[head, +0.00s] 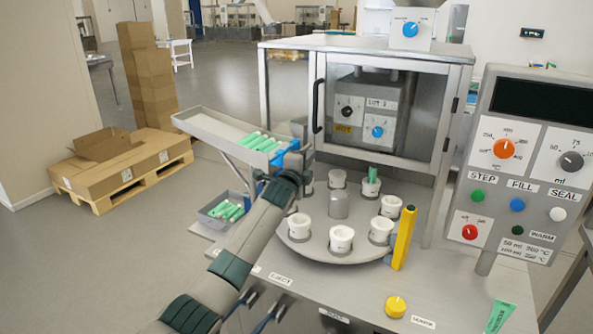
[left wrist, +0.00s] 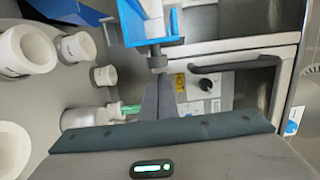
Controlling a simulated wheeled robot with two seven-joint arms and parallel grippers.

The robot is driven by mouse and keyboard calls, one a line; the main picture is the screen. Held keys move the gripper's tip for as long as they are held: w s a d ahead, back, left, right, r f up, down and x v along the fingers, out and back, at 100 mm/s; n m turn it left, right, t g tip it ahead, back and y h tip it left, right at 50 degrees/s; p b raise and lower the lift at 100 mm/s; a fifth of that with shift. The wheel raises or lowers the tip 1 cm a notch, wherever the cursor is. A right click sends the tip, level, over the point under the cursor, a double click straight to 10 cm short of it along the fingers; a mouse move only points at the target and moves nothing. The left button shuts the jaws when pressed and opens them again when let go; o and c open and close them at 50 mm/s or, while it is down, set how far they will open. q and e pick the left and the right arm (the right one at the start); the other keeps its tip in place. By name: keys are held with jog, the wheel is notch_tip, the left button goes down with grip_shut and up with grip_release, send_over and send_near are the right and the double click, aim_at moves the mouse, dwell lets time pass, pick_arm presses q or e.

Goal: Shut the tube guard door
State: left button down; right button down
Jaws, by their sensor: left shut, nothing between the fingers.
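The tube guard door (head: 386,150) is a clear pane in a metal frame on the front of the steel cabinet. Its black handle (head: 318,105) is on the left edge, with hinges on the right. The door looks nearly flush with the cabinet; I cannot tell whether it is fully shut. The handle also shows in the left wrist view (left wrist: 236,64). My left gripper (head: 306,146) is shut and empty, just left of and below the handle, apart from it as far as I can see. Its dark fingers show in the left wrist view (left wrist: 158,85). My right gripper is not in view.
A turntable (head: 310,250) with several white cups lies below the door. A chute (head: 210,124) with green tubes and a blue end piece (head: 292,147) sits close to my left gripper. A yellow post (head: 404,238) stands at the turntable's right; the control panel (head: 480,150) is further right.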

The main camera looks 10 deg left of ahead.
pick_arm(q)
jog(key=b+v, duration=0.2)
jog(key=v, duration=0.6)
jog(key=shift+a, duration=0.4)
jog(key=shift+s, duration=0.1)
jog(key=shift+s, duration=0.1)
